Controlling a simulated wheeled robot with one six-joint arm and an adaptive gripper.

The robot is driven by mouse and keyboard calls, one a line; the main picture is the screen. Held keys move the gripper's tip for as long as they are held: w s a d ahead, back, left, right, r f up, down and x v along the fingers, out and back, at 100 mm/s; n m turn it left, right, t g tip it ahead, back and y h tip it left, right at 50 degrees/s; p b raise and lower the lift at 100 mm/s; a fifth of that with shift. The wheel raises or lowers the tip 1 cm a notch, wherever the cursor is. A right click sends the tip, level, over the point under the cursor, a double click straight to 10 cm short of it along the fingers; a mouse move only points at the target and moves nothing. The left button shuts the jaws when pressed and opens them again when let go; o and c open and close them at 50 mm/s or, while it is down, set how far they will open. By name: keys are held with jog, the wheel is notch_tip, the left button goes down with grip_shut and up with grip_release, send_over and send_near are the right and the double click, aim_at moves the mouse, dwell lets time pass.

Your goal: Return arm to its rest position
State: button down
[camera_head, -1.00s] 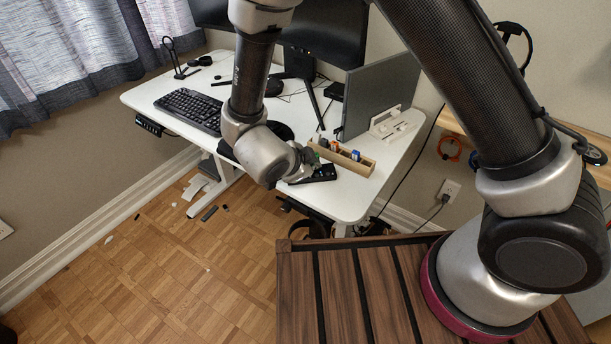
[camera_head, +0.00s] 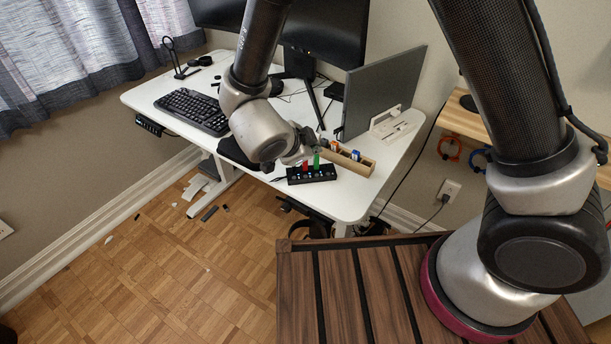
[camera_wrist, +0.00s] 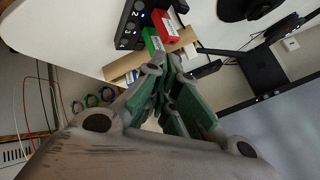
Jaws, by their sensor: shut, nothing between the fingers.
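My gripper (camera_wrist: 168,66) is shut and empty in the wrist view, its green-padded fingers together. In the head view my gripper (camera_head: 306,146) shows only in part behind my wrist, above the desk's front part. Just below it a black block (camera_head: 322,177) lies on the white desk (camera_head: 351,205), with a red piece (camera_head: 306,166) and a green piece (camera_head: 316,162) upright in it. The wrist view also shows the block (camera_wrist: 128,28), marked with numbers, the red piece (camera_wrist: 166,24) and the green piece (camera_wrist: 152,42), apart from the fingers.
A wooden tray (camera_head: 361,167) with small items stands right of the block. A white holder (camera_head: 397,130) and a grey panel (camera_head: 385,92) are behind it. A keyboard (camera_head: 191,109) and monitors (camera_head: 325,38) are further back. The floor (camera_head: 155,260) in front is mostly clear.

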dwell(0.4)
jog(key=a+f+n+y, duration=0.1)
jog(key=a, duration=0.1)
jog(key=a+f+n+y, duration=0.1)
jog(key=a+n+y, duration=0.1)
jog(key=a+f+n+g+y, duration=0.1)
jog(key=a, duration=0.1)
jog(key=shift+s+a+f+y, duration=0.2)
jog(key=shift+s+f+y, duration=0.1)
jog(key=s+a+r+n+g+y, duration=0.3)
jog(key=s+r+n+g+y, duration=0.15)
jog(key=n, duration=0.35)
jog(key=s+d+r+n+h, duration=0.1)
jog(key=s+d+r, duration=0.2)
jog(key=d+r, duration=0.5)
jog(key=s+d+r+n+t+h, duration=0.1)
jog(key=s+d+r, duration=0.3)
jog(key=d, duration=1.5)
jog(key=s+d+r+n+t+h, duration=0.1)
jog(key=s+d+r, duration=0.3)
jog(key=d+r, duration=0.8)
jog(key=shift+d+r+h, duration=0.3)
jog(key=shift+d+h, duration=0.35)
jog(key=shift+d, duration=0.55)
jog(key=shift+w, duration=0.1)
